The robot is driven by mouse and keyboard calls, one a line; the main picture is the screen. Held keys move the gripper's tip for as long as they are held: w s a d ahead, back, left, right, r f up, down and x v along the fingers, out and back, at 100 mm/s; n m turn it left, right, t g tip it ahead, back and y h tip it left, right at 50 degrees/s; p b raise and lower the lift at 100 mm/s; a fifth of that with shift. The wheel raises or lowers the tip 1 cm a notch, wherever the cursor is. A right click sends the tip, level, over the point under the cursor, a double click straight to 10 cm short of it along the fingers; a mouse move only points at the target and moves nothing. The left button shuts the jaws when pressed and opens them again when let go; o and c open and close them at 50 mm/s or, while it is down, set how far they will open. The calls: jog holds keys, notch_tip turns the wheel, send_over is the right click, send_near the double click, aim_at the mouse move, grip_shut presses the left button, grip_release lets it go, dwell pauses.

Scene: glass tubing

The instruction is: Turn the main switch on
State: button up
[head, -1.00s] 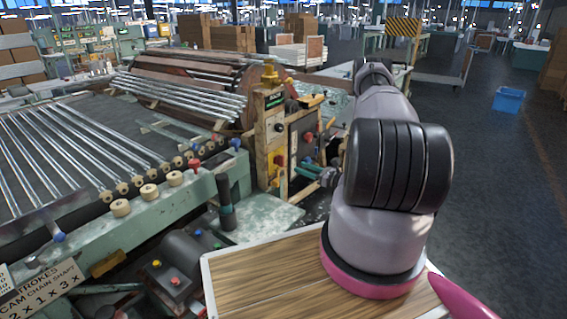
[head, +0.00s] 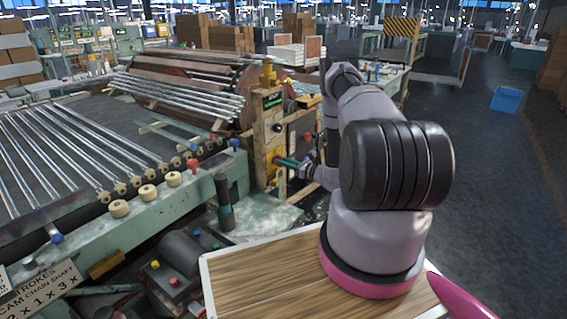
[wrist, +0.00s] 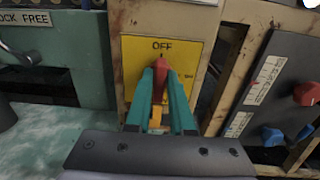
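The main switch is a red handle (wrist: 159,70) on a yellow plate (wrist: 188,52) in the wrist view. The handle stands upright, pointing at the word OFF at the top; a small label sits to its right. My gripper (wrist: 161,78) has its two teal fingers on either side of the handle, with their tips at it. I see no clear gap between handle and fingers, but cannot tell whether they grip it. In the head view my gripper (head: 279,161) reaches the front of the machine's switch panel (head: 272,127) and hides the handle.
In the wrist view a dark panel (wrist: 276,90) with red and blue knobs stands close on the right. A green machine housing (wrist: 60,60) is on the left. In the head view, metal tubes lie on the machine bed (head: 110,128), and open floor (head: 490,190) is at right.

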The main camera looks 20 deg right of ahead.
grip_shut()
jog(key=shift+d+m, duration=0.1)
jog(key=shift+m, duration=0.2)
jog(key=shift+w+d+f+m, duration=0.1)
jog(key=shift+f+m, duration=0.05)
jog(key=shift+m, duration=2.7)
jog(key=shift+d+f+m, duration=0.15)
jog(key=shift+m, duration=2.75)
jog(key=shift+w+d+f+m, duration=0.1)
jog(key=shift+f+m, duration=0.05)
jog(key=shift+m, duration=2.7)
jog(key=o, duration=0.6)
grip_release()
